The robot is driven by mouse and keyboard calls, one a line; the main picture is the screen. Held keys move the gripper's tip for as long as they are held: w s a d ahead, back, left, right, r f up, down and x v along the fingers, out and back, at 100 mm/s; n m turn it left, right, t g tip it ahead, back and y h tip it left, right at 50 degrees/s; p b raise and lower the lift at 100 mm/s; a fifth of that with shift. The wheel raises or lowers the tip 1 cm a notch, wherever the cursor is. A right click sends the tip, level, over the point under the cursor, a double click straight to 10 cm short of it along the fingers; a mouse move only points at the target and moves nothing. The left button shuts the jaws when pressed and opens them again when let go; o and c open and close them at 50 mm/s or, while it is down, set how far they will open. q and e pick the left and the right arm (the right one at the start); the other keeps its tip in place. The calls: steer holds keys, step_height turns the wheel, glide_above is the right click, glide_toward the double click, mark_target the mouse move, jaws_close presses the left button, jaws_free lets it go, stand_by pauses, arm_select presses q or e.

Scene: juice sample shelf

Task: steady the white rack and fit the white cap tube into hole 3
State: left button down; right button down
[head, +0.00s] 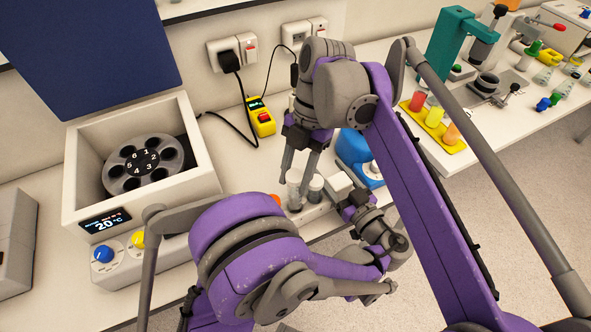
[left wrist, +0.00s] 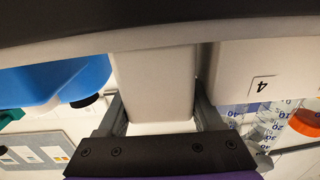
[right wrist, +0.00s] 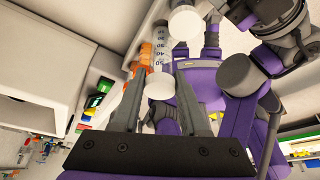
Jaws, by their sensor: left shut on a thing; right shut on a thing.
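The white rack (head: 314,213) stands near the table's front edge, partly behind my arms. My left gripper (head: 337,187) is shut on a white block at the rack's end (left wrist: 155,85); a side marked 4 shows beside it. My right gripper (head: 296,180) comes down from above, shut on the white cap tube, whose round cap (right wrist: 160,86) shows between its fingers in the right wrist view. The tube's lower end and hole 3 are hidden, so I cannot tell whether it is in the hole. Another pale-capped tube (head: 315,187) is close beside it.
An orange cap (head: 274,198) shows at the rack's left. A blue device (head: 354,150) stands close behind the left gripper. The centrifuge (head: 205,185) is at the left, and a yellow rack of coloured tubes (head: 449,147) at the right. A yellow switch box (head: 262,122) lies behind.

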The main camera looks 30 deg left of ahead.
mark_target(291, 207)
steer(key=shift+f, duration=2.6)
stand_by(0.6)
steer(key=shift+c, duration=1.8)
jaws_free()
steer(key=shift+r, duration=0.1)
steer(key=v, duration=1.2)
